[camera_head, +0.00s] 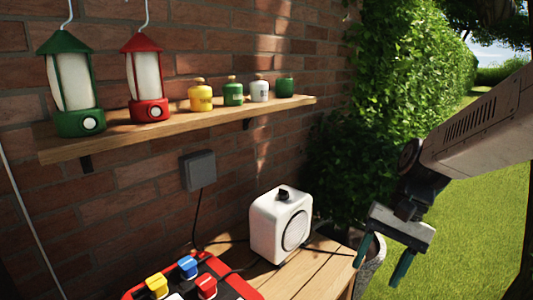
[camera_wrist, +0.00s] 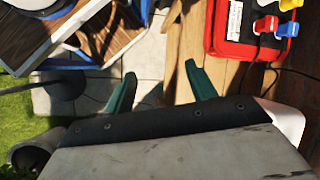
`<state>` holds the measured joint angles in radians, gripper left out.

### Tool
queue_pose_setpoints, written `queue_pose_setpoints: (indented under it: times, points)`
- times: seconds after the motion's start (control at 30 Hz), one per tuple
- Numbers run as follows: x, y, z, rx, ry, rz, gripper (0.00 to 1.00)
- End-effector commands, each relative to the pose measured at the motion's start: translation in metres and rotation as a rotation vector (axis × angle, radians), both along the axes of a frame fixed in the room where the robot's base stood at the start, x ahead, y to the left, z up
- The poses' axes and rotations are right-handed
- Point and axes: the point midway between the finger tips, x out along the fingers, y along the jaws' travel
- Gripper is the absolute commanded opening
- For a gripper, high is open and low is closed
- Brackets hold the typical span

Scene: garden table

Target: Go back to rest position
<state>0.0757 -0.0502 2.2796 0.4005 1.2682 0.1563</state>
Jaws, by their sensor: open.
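My gripper (camera_head: 383,262) hangs at the right of the head view, pointing down, beside the right end of the wooden table (camera_head: 318,277). Its two teal fingers are apart with nothing between them. In the wrist view the open fingers (camera_wrist: 160,90) show over the table's edge and the grey paving. My arm comes in from the right edge of the head view. No object is held.
A white box-shaped device (camera_head: 276,228) with a dark knob stands on the table. A red case (camera_head: 132,293) with coloured pieces is at the front. A wall shelf (camera_head: 180,126) holds green and red lanterns and several small canisters. A hedge (camera_head: 405,70) and lawn (camera_head: 470,215) lie to the right.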

Motion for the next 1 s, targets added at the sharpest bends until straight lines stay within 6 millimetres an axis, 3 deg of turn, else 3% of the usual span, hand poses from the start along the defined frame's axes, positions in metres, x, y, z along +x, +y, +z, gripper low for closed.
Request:
queue_pose_setpoints:
  times: [0.2, 0.5, 0.63, 0.97, 1.0]
  points:
    - [-0.068, -0.028, 0.023, -0.166, -0.178, 0.237, 0.56]
    - [-0.131, -0.054, 0.042, -0.351, -0.377, 0.394, 0.56]
    - [-0.141, -0.053, 0.05, -0.369, -0.441, 0.395, 0.56]
    - [-0.143, -0.053, 0.058, -0.373, -0.479, 0.394, 0.56]
    - [-0.143, -0.053, 0.058, -0.373, -0.479, 0.394, 0.48]
